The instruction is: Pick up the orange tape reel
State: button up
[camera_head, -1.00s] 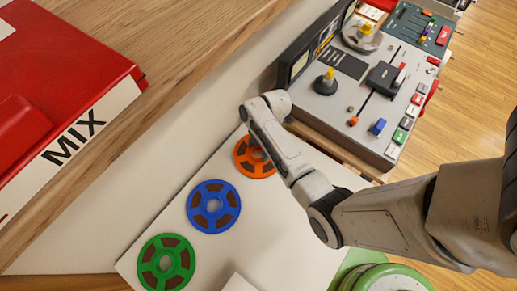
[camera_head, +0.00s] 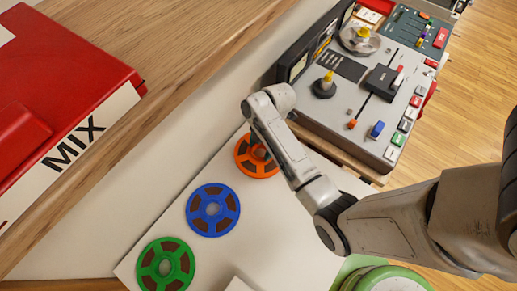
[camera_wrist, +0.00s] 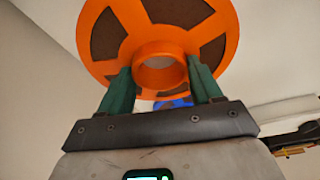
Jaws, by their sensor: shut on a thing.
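The orange tape reel (camera_head: 243,160) has dark brown sections and is partly hidden behind my arm in the head view. In the wrist view the orange reel (camera_wrist: 148,50) fills the upper middle, with its round raised hub facing the camera. My gripper (camera_wrist: 162,76) is shut on the reel, with one green finger on each side of the hub. In the head view the fingers are hidden by my wrist. The reel is over the far end of the white table (camera_head: 285,235). I cannot tell exactly how high it is above the top.
A blue reel (camera_head: 229,208) and a green reel (camera_head: 166,244) lie nearer on the table. A tape machine (camera_head: 340,100) with knobs and buttons stands beyond. A wooden shelf (camera_head: 165,75) with a red MIX box (camera_head: 70,65) is at the left. A green round thing (camera_head: 390,275) stands lower right.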

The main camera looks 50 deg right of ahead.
jog(key=s+r, duration=0.1)
jog(key=r, duration=0.1)
jog(key=s+d+r, duration=0.1)
jog(key=s+r, duration=0.1)
jog(key=shift+s+r, duration=0.15)
jog(key=shift+s, duration=0.15)
jog(key=s+d+r, duration=0.2)
jog(key=s+r, duration=0.2)
jog(key=s, duration=0.5)
jog(key=shift+r, duration=0.3)
jog(key=shift+a, duration=0.1)
